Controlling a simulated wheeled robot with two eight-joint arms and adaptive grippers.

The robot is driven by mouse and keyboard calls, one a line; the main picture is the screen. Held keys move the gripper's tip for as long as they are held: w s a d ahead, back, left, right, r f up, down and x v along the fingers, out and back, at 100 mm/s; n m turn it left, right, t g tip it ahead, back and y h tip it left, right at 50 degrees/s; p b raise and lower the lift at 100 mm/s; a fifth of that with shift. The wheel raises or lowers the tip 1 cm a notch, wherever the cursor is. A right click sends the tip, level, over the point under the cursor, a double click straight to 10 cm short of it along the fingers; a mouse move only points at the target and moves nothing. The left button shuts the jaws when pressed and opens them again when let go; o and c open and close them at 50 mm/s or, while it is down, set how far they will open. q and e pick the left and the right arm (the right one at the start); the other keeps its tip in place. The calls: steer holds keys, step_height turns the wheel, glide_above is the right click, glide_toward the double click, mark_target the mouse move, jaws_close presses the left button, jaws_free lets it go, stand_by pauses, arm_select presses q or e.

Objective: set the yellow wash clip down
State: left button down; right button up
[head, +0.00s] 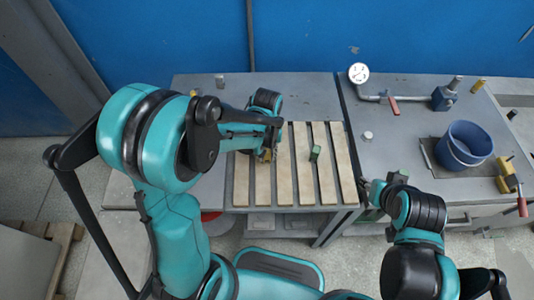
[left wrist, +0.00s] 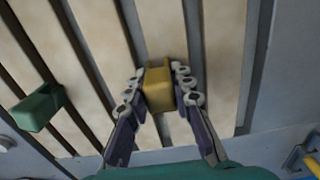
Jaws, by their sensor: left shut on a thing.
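The yellow wash clip (left wrist: 158,88) is a small yellow block held between the two fingers of my left gripper (left wrist: 158,84). In the head view the clip (head: 267,156) shows only in part below my left gripper (head: 268,148), over the left part of the slatted panel (head: 326,175). The wrist view has it over the slats and the dark gap between them; whether it touches them I cannot tell. My right gripper (head: 371,192) is low beside the panel's right edge, with its fingers too small and dark to read.
A green clip (head: 315,153) stands on the slats to the right; it also shows in the left wrist view (left wrist: 38,108). On the right bench are a blue bucket (head: 464,145), a gauge (head: 358,73) and a red-handled pipe (head: 394,105). The slats between the clips look clear.

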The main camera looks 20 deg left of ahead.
arm_select(q)
steer(key=c, duration=1.3)
jaws_free()
steer(key=shift+f, duration=0.1)
steer(key=shift+r, duration=0.3)
step_height(320, 180, up, 11)
steer(key=p, duration=0.4)
steer(key=shift+f, duration=0.1)
steer(key=shift+s+r, duration=0.1)
steer(key=shift+r, duration=0.55)
steer(key=s+a+r+m+t, duration=0.1)
steer(key=s+r+t, duration=0.1)
steer(key=s, duration=0.1)
steer(key=s+a+r+m+t, duration=0.1)
steer(key=s+a+r+t, duration=0.1)
steer(key=s, duration=0.1)
steer(key=s+a+r+m+t, duration=0.1)
steer(key=s+r+t, duration=0.1)
steer(key=s+t, duration=0.1)
steer(key=shift+s+a+r, duration=0.25)
steer(key=shift+s+a, duration=0.1)
steer(key=shift+s, duration=0.15)
